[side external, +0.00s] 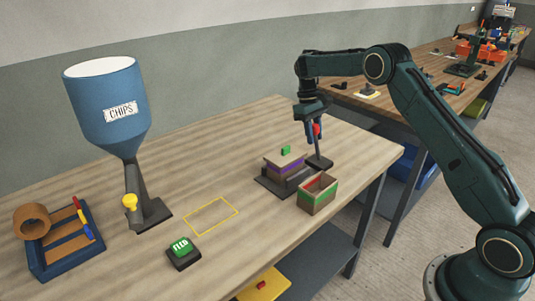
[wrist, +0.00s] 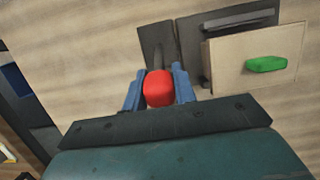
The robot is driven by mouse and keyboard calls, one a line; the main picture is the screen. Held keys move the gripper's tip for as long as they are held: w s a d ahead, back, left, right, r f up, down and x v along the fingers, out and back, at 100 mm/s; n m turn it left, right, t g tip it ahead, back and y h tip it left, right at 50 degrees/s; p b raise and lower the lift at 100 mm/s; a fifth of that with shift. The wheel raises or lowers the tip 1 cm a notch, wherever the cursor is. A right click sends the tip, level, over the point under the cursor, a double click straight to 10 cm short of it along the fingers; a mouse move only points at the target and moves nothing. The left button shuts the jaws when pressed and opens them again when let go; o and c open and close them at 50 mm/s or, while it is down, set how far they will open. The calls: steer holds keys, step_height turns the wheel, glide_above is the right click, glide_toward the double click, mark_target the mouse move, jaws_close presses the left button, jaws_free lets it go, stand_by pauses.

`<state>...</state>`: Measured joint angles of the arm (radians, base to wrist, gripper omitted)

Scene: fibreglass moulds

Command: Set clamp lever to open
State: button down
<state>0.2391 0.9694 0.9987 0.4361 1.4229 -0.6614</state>
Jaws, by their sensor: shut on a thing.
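The clamp lever has a red knob (side external: 317,129) on a dark shaft, rising from a dark base plate (side external: 319,163) at the right of the bench. The shaft stands near upright in the side view. My gripper (side external: 315,131) is shut on the red knob, which also shows in the wrist view (wrist: 158,90) between my two blue fingers. Beside the lever is a mould (side external: 284,166) with a purple band and a green handle (side external: 286,150) on its lid; the handle also shows in the wrist view (wrist: 266,64). The fingers partly hide the knob.
An open box (side external: 318,196) with green and red bands stands in front of the mould. A blue chips hopper (side external: 107,100), a green feed button (side external: 182,252) and a blue tray (side external: 62,246) are to the left. A yellow outlined patch (side external: 211,216) of bench is clear.

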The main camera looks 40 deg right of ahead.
steer(key=shift+w+f, duration=0.1)
steer(key=shift+w, duration=0.45)
stand_by(0.5)
stand_by(1.1)
steer(key=c, duration=1.1)
jaws_free()
steer(key=shift+f, duration=0.1)
steer(key=shift+s, duration=0.25)
